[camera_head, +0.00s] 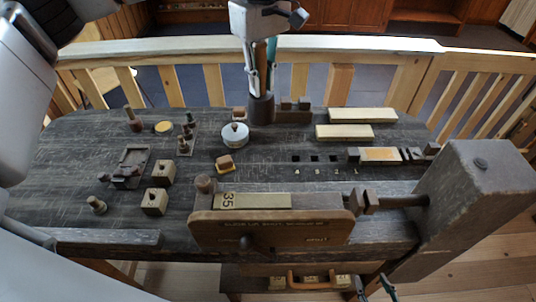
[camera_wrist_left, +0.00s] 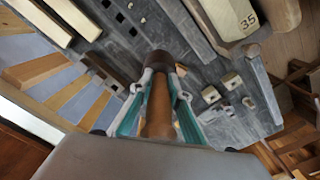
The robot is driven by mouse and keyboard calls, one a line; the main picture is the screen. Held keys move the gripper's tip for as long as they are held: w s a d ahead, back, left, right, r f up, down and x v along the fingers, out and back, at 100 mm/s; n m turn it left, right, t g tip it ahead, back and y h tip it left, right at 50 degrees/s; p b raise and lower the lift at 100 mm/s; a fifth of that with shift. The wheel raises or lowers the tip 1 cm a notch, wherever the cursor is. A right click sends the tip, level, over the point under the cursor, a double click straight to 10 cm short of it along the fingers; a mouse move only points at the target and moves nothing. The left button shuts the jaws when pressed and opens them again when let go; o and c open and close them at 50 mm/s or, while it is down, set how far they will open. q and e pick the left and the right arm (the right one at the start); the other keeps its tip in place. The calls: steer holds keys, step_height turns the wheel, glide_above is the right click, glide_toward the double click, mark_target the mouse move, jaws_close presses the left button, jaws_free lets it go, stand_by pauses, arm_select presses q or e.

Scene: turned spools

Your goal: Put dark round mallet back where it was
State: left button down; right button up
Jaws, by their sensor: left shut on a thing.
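The dark round mallet (camera_head: 261,109) is upright at the back edge of the workbench, with its dark cylindrical head down and its brown handle up. My left gripper (camera_head: 260,70) is above the head and shut around the handle. In the left wrist view the mallet (camera_wrist_left: 158,108) runs between the two teal-edged fingers, its dark head pointing away from the wrist. I cannot tell whether the head touches the bench or hangs just above it. My right gripper (camera_head: 375,288) shows only its fingertips at the bottom edge, apart and empty, near the drawer front.
The workbench (camera_head: 75,185) carries a white round pot (camera_head: 234,135), a dark block rack (camera_head: 293,112) close right of the mallet, light wooden bars (camera_head: 362,115), and small blocks at left. A vise (camera_head: 270,229) stands at the front. A slatted railing (camera_head: 213,90) runs behind.

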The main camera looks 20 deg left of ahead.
arm_select(q)
step_height(320, 180, down, 19)
steer(key=p, duration=0.1)
steer(key=shift+p, duration=0.35)
arm_select(e)
steer(key=shift+s+d+f, duration=0.2)
steer(key=shift+s+d, duration=0.3)
steer(key=shift+d, duration=0.2)
arm_select(q)
steer(key=shift+f, duration=0.1)
steer(key=shift+f, duration=0.15)
steer(key=c, duration=1.9)
jaws_free()
steer(key=shift+s, duration=0.1)
arm_select(e)
steer(key=shift+a, duration=0.2)
